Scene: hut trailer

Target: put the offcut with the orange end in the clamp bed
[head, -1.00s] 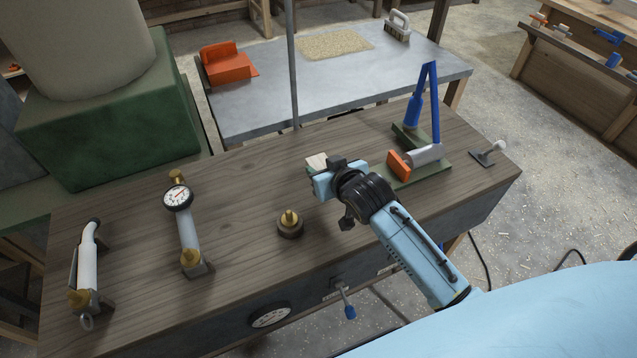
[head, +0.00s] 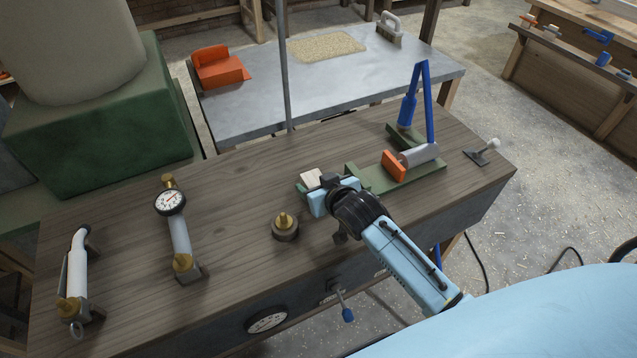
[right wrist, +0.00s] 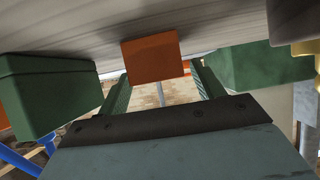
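The offcut shows its pale wood top (head: 312,177) just beyond my right gripper (head: 316,190) in the head view. The offcut is over the bench, left of the clamp's green end block (head: 356,179). The clamp has a green bed (head: 376,180), an orange-faced grey plunger (head: 393,166) and a raised blue lever (head: 408,110). The offcut is outside the bed. Whether it touches the bench is unclear. My left gripper is not in view.
A brass-topped fitting (head: 285,226) stands close left of my right gripper. A gauge on a pipe (head: 170,202) and a white-handled part (head: 76,262) are farther left. A small stand (head: 482,154) is right of the clamp. A thin post (head: 285,70) rises behind the bench (head: 235,195).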

